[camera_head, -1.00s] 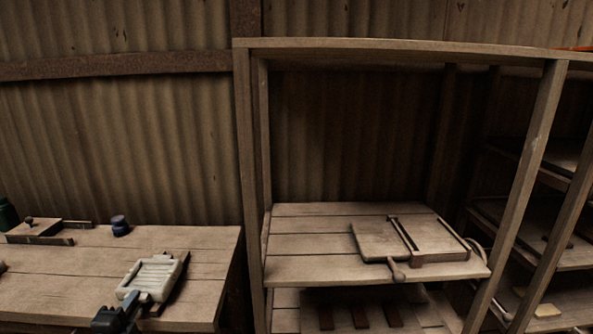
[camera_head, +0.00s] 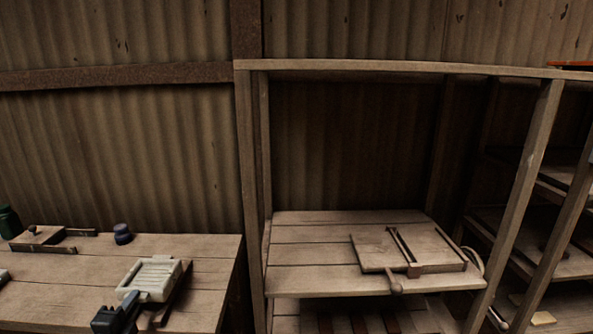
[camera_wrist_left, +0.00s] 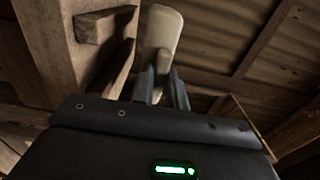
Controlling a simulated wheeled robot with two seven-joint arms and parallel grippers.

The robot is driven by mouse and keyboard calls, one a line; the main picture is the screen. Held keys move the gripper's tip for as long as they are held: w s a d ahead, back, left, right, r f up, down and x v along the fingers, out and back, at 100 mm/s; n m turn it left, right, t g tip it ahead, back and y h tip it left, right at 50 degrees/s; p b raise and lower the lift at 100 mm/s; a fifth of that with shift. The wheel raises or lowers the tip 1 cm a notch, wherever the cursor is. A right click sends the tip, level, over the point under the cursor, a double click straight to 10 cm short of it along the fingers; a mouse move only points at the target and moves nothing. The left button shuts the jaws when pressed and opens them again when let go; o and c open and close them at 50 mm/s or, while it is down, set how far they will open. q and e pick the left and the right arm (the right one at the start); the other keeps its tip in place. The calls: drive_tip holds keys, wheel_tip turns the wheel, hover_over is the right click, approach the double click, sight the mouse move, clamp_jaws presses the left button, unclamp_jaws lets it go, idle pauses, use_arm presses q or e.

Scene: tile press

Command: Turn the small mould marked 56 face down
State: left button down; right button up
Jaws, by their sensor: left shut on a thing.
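A pale small mould (camera_head: 155,274) with a ribbed face shows above the left bench in the head view. Its ribbed side faces up towards the head camera, and no number is readable. My left gripper (camera_head: 134,301) is shut on its near edge. In the left wrist view the mould (camera_wrist_left: 162,36) shows as a narrow pale slab, seen nearly edge-on, between the fingers (camera_wrist_left: 162,88). Whether the mould touches the bench cannot be told. My right gripper is not in view.
The wooden bench (camera_head: 60,290) carries a dark blue jar (camera_head: 122,234), a green jar (camera_head: 9,222) and a wooden tool (camera_head: 40,236) at the back. A wooden rack post (camera_head: 252,190) stands right of the bench. A board with a handle (camera_head: 375,250) lies on the rack shelf.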

use_arm(q)
drive_tip(key=shift+r+p, duration=0.9)
drive_tip(key=shift+r, duration=0.4)
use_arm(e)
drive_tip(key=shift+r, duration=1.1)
use_arm(q)
drive_tip(key=shift+f, duration=0.15)
drive_tip(key=s+d+r, duration=0.2)
drive_tip(key=s+d, duration=0.3)
drive_tip(key=d, duration=0.3)
drive_tip(key=s+d+r, duration=0.3)
drive_tip(key=s+d, duration=0.2)
drive_tip(key=d, duration=0.4)
drive_tip(key=shift+s+d+r, duration=0.15)
drive_tip(key=shift+s+d, duration=0.1)
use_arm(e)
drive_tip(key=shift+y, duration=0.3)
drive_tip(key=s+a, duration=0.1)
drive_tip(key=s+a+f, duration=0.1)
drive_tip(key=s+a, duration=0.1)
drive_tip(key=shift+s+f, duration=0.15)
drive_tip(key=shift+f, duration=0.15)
